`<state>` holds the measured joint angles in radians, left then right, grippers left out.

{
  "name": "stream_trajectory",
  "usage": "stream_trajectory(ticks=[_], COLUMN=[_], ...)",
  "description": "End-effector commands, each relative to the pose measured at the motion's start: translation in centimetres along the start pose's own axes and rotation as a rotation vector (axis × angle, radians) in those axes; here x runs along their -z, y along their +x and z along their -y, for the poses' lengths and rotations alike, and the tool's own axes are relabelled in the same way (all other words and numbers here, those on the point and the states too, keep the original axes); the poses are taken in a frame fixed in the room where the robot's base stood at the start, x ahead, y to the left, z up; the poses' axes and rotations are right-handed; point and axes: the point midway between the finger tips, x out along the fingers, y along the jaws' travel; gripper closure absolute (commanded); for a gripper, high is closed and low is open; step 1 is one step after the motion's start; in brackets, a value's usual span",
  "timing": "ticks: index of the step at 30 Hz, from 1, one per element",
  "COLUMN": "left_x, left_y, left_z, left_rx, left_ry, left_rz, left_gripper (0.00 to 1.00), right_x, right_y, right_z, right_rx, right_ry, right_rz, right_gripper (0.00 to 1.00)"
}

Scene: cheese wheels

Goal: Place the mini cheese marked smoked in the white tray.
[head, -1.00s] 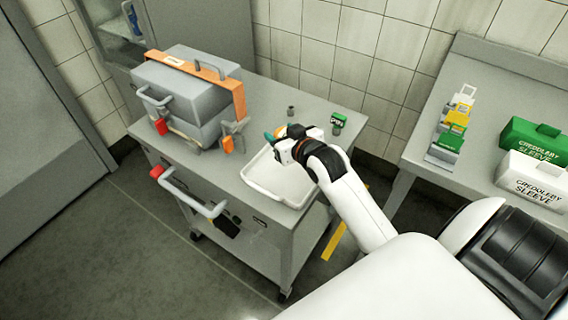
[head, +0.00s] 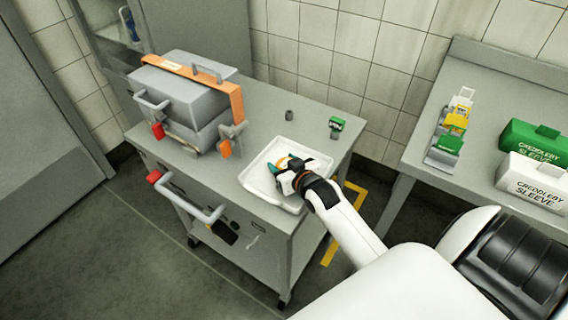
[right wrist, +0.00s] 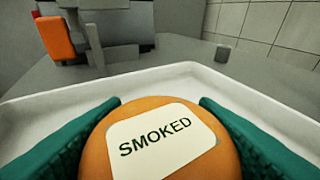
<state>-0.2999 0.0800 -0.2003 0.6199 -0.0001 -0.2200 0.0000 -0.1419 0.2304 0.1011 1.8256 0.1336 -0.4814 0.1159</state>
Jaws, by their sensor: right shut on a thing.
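The mini cheese marked smoked (right wrist: 158,140) is orange with a cream label and fills the lower middle of the right wrist view. A small part of it (head: 284,162) shows in the head view. My right gripper (head: 288,165) is shut on it, with a green finger on each side. The white tray (head: 256,190) lies on the cart top, and its rim (right wrist: 190,68) shows behind the cheese. The gripper and cheese are over the tray's inside. I cannot tell whether the cheese touches the tray floor. My left gripper is not in view.
A grey case with an orange strap (head: 185,105) stands on the cart, left of the tray. A side table (head: 480,110) at right holds green and white sleeve boxes.

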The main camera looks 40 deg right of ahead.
Motion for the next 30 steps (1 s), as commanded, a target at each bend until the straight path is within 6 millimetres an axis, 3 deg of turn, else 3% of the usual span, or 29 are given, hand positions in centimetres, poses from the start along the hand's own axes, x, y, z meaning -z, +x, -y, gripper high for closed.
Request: stream_trajectory(ticks=[4,5,8,20,30], left_x=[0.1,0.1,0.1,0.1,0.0], left_y=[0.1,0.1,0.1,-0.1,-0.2], left_z=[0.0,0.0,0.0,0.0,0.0], left_rx=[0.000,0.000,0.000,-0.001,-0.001], left_ry=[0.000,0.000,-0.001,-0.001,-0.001], left_rz=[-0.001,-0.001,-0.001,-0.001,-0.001], left_gripper=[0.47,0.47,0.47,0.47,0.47], right_x=[0.3,0.2,0.2,0.0,0.0], right_y=[0.1,0.1,0.1,-0.6,-7.4], right_z=[0.0,0.0,0.0,0.0,0.0], right_rx=[0.000,0.000,0.000,0.000,0.000], right_ry=[0.000,0.000,0.000,0.000,0.000], right_rz=[0.001,0.000,0.000,0.000,-0.002], right_gripper=[0.71,0.41,0.25,0.24,0.24])
